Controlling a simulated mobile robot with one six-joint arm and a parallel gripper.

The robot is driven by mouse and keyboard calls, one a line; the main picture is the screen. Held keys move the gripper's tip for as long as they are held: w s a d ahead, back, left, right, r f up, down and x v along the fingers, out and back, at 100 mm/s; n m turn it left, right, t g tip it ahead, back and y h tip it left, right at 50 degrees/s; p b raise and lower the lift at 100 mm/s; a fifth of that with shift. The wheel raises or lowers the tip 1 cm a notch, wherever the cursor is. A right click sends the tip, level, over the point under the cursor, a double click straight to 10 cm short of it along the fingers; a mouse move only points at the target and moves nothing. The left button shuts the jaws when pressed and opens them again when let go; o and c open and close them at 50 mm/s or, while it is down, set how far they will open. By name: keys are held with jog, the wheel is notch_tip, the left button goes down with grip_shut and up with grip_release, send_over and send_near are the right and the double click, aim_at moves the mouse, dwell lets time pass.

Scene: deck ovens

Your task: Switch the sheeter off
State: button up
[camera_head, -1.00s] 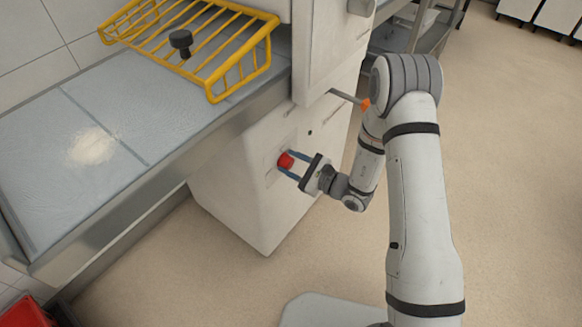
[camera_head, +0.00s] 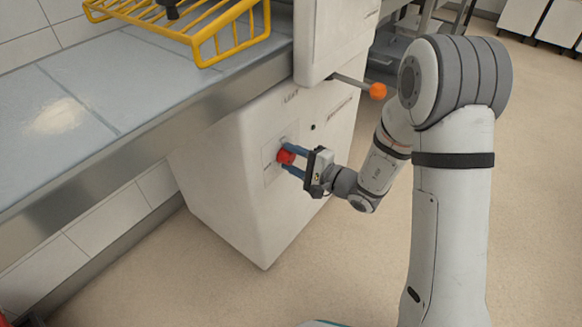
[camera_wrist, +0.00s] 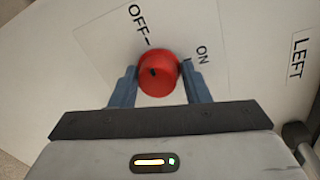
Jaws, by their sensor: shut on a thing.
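The sheeter's white base (camera_head: 235,195) stands under the grey-tiled counter. On its side is a red round knob (camera_head: 286,156) on a pale plate. In the wrist view the red knob (camera_wrist: 158,75) sits below the printed words OFF and ON, each with a tick. A small dark mark on the knob's face lies towards its upper left, more on the OFF side than the ON side. My gripper (camera_head: 287,157) has its blue fingers on either side of the knob and is shut on it. The fingers also show in the wrist view (camera_wrist: 159,82).
A yellow wire guard (camera_head: 205,38) stands above the counter (camera_head: 90,90). A lever with an orange ball end (camera_head: 377,90) sticks out above my forearm. The word LEFT is printed on the panel at right in the wrist view. Open floor (camera_head: 540,180) lies to the right.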

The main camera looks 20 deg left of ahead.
jog(key=shift+w+f+n+b, duration=0.1)
jog(key=shift+f+n+b, duration=0.1)
jog(key=shift+n+b, duration=0.5)
jog(key=shift+r, duration=0.1)
jog(key=shift+d, duration=0.1)
jog(key=o, duration=0.7)
jog(key=shift+o, duration=0.8)
jog(key=p+v, duration=0.1)
jog(key=v, duration=0.6)
jog(key=shift+s+d, duration=0.2)
jog(key=shift+d, duration=0.05)
